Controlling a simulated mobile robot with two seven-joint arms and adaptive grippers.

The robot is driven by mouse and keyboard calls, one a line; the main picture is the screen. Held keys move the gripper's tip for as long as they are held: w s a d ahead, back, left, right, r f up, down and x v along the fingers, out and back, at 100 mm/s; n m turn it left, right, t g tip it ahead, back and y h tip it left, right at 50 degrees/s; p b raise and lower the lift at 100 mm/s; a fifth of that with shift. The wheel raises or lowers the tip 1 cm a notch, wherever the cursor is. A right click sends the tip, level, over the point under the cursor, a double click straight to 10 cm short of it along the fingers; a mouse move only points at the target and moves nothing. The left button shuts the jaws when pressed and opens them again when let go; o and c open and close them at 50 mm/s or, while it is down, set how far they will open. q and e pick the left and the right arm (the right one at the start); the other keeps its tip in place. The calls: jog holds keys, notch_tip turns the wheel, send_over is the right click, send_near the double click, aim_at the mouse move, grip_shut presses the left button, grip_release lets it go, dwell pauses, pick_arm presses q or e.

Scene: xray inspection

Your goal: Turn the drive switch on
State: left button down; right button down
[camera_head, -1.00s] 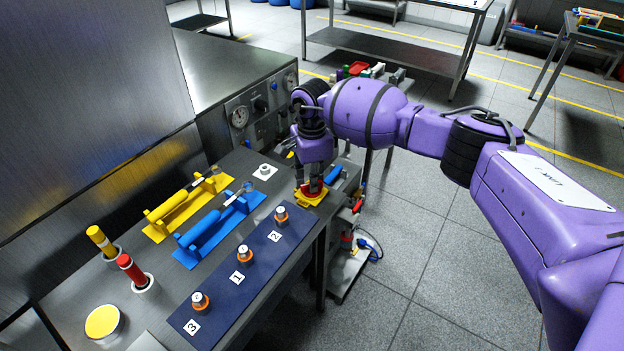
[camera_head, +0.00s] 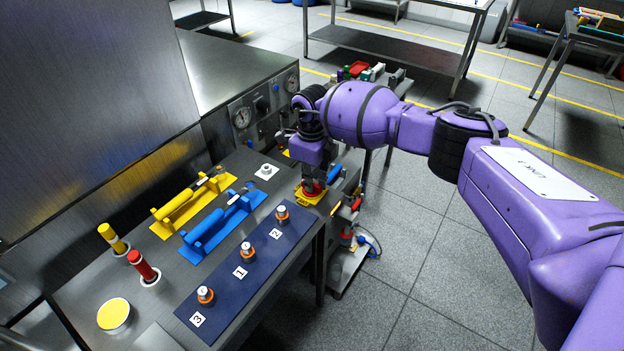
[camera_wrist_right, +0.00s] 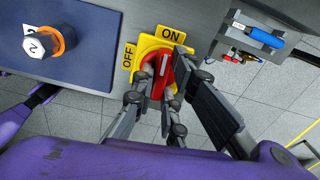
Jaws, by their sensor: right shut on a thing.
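The drive switch is a red knob (camera_wrist_right: 155,72) on a yellow plate (camera_wrist_right: 145,43) with OFF at the left and ON at the upper right. A white mark on the knob points up, roughly toward the ON label. My right gripper (camera_wrist_right: 163,88) is shut on the red knob, with a finger on each side of it. In the head view, the right gripper (camera_head: 312,183) comes down from above onto the switch's yellow plate (camera_head: 310,197), at the bench's far right corner. The fingers hide part of the knob. My left gripper is not in view.
A blue mat (camera_head: 262,255) with several orange-based knobs lies beside the switch. Blue (camera_head: 222,218) and yellow (camera_head: 191,200) handles stand behind it. A gauge panel (camera_head: 262,108) is beyond the gripper. A small side shelf with a blue-handled tool (camera_wrist_right: 264,37) is close by.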

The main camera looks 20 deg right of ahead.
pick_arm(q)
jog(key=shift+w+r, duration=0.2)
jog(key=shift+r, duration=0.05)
pick_arm(e)
jog(key=shift+m, duration=0.6)
jog(key=c, duration=1.8)
grip_release()
jog(key=shift+o, duration=0.2)
jog(key=shift+r, duration=0.1)
notch_tip(320, 180, up, 12)
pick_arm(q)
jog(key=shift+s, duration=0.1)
